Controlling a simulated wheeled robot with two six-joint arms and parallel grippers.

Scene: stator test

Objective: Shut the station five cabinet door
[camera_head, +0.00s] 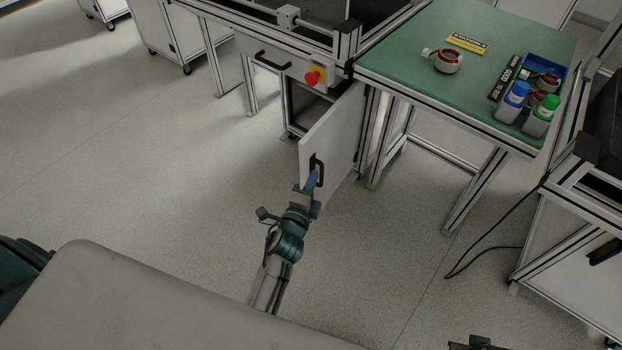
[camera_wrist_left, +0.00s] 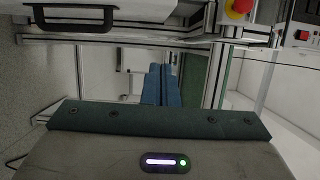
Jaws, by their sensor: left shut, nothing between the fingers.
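The white cabinet door (camera_head: 331,139) stands swung open under the workstation in the head view, with a dark opening (camera_head: 309,103) behind it. It has a black vertical handle (camera_head: 320,167) near its free edge. My left gripper (camera_head: 313,178) is shut and empty, its blue fingertips at the handle; I cannot tell whether they touch it. In the left wrist view the shut blue fingers (camera_wrist_left: 161,84) point away from the camera. A dark part of my right arm (camera_head: 480,343) shows at the bottom edge of the head view; its fingers cannot be made out.
Above the cabinet is a front panel with a black handle (camera_head: 272,61) and a red stop button (camera_head: 314,77). A green-topped table (camera_head: 420,75) stands to the right, holding bottles and parts. A cable (camera_head: 482,249) lies on the floor at right. Open floor (camera_head: 150,170) lies left.

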